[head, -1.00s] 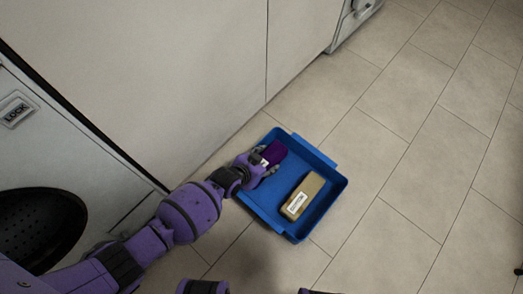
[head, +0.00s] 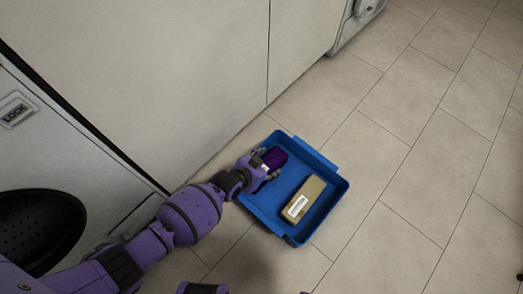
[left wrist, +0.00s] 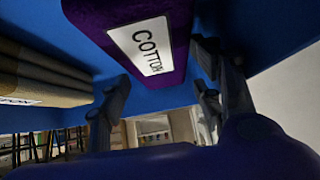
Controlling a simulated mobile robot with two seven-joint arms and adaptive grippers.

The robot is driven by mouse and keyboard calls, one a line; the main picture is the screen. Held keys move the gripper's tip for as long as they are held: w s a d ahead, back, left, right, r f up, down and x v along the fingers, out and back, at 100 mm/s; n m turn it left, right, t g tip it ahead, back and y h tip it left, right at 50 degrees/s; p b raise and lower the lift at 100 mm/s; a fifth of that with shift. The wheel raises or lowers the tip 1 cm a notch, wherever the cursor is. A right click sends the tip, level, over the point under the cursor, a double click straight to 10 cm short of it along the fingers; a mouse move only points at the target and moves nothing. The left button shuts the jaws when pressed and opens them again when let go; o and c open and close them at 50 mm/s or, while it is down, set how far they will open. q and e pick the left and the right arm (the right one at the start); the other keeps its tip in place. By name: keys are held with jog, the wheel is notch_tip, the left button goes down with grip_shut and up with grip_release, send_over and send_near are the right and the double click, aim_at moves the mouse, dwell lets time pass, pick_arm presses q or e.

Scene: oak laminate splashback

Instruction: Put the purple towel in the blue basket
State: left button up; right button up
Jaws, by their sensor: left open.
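The purple towel (head: 277,156) is a folded bundle at the far left corner inside the blue basket (head: 327,203). In the left wrist view the towel (left wrist: 182,62) shows a white label reading COTTON, with the basket's blue surface behind it. My left gripper (head: 265,171) is over the basket's left side, right at the towel. Its fingers (left wrist: 158,95) stand apart, and the towel is close beyond them. I cannot tell whether a finger still touches it.
A tan folded towel (head: 304,197) with a white label lies in the right part of the basket. Pale cabinet fronts (head: 160,80) stand behind and left of the basket. The tiled floor (head: 400,190) to the right is clear.

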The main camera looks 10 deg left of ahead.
pick_arm(q)
jog(key=p+v, duration=0.6)
jog(key=v, duration=0.6)
jog(key=shift+r, duration=0.35)
pick_arm(e)
jog(key=shift+m, duration=0.3)
jog(key=v, duration=0.5)
jog(key=shift+w+a+r, duration=0.15)
jog(key=shift+w+r, duration=0.05)
jog(key=shift+r, duration=0.25)
jog(key=shift+w+r, duration=0.15)
jog(key=shift+w, duration=0.2)
